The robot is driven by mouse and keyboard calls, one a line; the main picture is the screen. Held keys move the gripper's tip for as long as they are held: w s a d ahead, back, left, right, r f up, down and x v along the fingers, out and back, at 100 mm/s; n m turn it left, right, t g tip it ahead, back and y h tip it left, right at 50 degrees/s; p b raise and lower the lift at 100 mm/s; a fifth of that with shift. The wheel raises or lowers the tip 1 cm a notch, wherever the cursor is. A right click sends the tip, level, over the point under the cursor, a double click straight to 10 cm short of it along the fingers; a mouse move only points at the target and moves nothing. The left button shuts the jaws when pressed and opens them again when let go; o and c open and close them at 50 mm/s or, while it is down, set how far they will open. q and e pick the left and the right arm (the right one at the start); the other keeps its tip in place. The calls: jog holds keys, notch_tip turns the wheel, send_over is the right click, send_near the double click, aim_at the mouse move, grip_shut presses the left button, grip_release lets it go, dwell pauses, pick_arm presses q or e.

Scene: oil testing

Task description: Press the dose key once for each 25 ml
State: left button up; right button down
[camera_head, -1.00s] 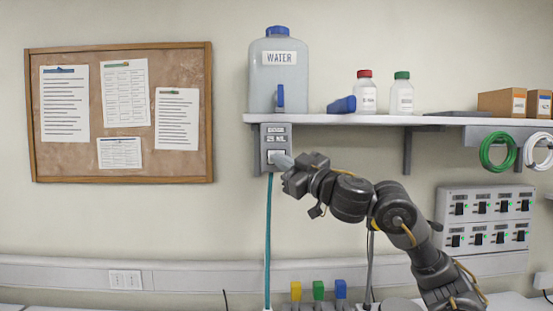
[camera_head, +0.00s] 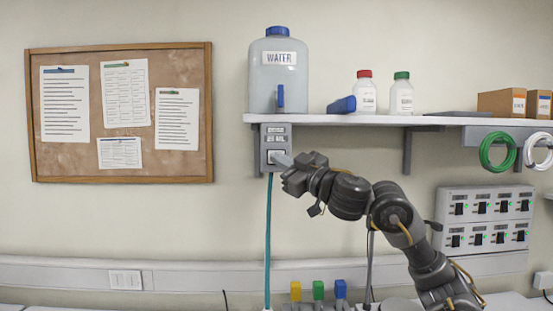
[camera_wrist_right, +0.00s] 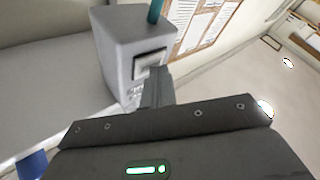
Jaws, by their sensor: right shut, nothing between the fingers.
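The grey dosing box (camera_head: 275,140) hangs under the left end of the shelf, below the water container (camera_head: 279,75). It has a small label reading 25 ml and a pale key (camera_head: 276,157) low on its front. My right gripper (camera_head: 285,160) is shut and empty, its fingertips at the key. In the right wrist view the shut fingers (camera_wrist_right: 158,82) reach up to the key (camera_wrist_right: 150,62) on the box (camera_wrist_right: 118,45). I cannot tell whether they touch it or whether it is pushed in. My left gripper is not in view.
A teal hose (camera_head: 268,240) runs down from the box. The shelf (camera_head: 400,119) above carries a red-capped bottle (camera_head: 365,93) and a green-capped bottle (camera_head: 401,94). Yellow, green and blue tabs (camera_head: 318,290) stand below. A switch panel (camera_head: 486,222) is at the right.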

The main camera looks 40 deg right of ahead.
dwell(0.4)
jog(key=shift+s+a, duration=0.55)
jog(key=shift+s, duration=0.15)
jog(key=s+a+p, duration=0.2)
jog(key=s+a, duration=0.1)
jog(key=shift+s+a, duration=0.15)
jog(key=shift+s, duration=0.25)
jog(key=shift+f, duration=0.1)
dwell(0.7)
